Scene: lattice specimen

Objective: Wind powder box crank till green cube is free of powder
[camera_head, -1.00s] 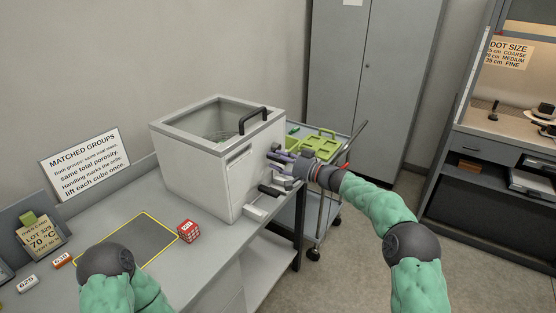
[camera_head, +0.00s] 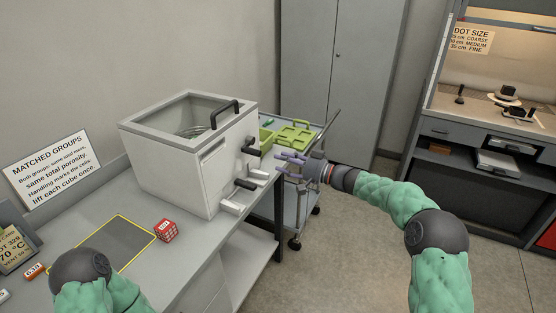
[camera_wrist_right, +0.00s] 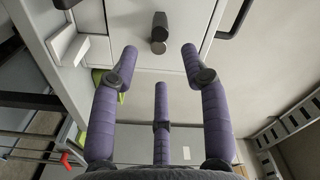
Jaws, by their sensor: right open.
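The powder box (camera_head: 183,165) is a pale grey case with a framed clear lid, standing on the bench. A round wire-like shape shows dimly through the lid; I cannot make out a green cube in it. A black crank knob (camera_head: 253,152) juts from the box's right face, and it also shows ahead of my fingers in the right wrist view (camera_wrist_right: 158,32). My right gripper (camera_head: 283,162) is open and empty, its purple fingers pointing at that face, a little apart from the crank. My left arm shows at the bottom left, but its gripper is out of view.
A second black handle (camera_head: 246,184) and white brackets (camera_head: 258,174) sit lower on the same face. A trolley (camera_head: 300,200) with green trays (camera_head: 295,132) stands behind my right gripper.

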